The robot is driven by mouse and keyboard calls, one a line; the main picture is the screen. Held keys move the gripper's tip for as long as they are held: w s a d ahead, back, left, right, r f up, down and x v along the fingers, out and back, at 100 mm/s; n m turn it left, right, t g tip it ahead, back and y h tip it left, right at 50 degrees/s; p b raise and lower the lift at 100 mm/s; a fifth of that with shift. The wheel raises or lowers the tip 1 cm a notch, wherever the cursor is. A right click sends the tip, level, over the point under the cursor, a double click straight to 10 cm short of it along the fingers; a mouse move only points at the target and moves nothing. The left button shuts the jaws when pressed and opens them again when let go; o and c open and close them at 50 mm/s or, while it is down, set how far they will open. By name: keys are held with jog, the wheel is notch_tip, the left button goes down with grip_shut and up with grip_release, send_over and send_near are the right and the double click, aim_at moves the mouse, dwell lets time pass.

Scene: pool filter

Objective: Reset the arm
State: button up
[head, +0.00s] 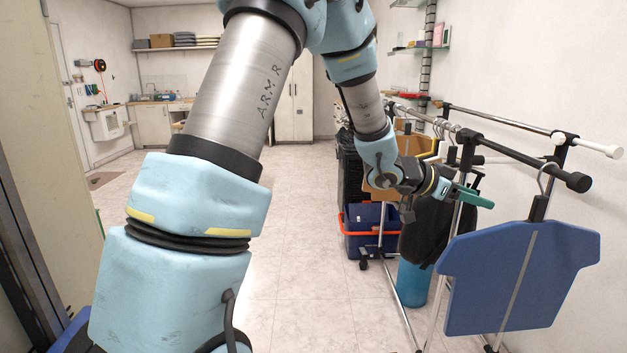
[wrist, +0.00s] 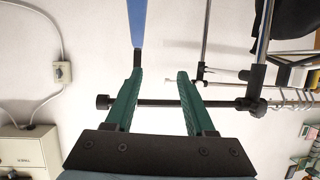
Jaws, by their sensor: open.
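My arm is bent, with its large links filling the left and upper middle of the head view. My gripper (head: 474,198) is stretched out to the right, in front of the clothes rack. The wrist view shows its two green fingers (wrist: 158,75) apart, with nothing between them that they touch. A rail end of the rack shows behind the fingers in the wrist view.
The clothes rack (head: 521,157) stands close to my gripper on the right. A blue shirt-shaped board (head: 520,275) hangs from it. A blue crate with an orange rim (head: 362,236) stands behind. The tiled floor (head: 305,215) in the middle is clear.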

jog(key=w+a+f+n+t+y, duration=0.2)
jog(key=w+a+n+y, duration=0.1)
jog(key=a, duration=0.6)
jog(key=w+a+f+n+t+y, duration=0.1)
jog(key=w+a+n+t+y, duration=0.2)
jog(key=a, duration=0.6)
jog(key=w+a+f+n+t+y, duration=0.1)
jog(key=w+a+f+n+y, duration=0.2)
jog(key=a, duration=0.6)
jog(key=s+a+f+n+g+y, duration=0.2)
jog(key=s+a+n+g+y, duration=0.2)
jog(key=s+a, duration=1.1)
jog(key=a+n+g, duration=0.1)
jog(key=a+n, duration=0.2)
jog(key=shift+a+f+y, duration=0.15)
jog(key=shift+a+y, duration=0.05)
jog(key=shift+y, duration=0.2)
jog(key=shift+d, duration=0.1)
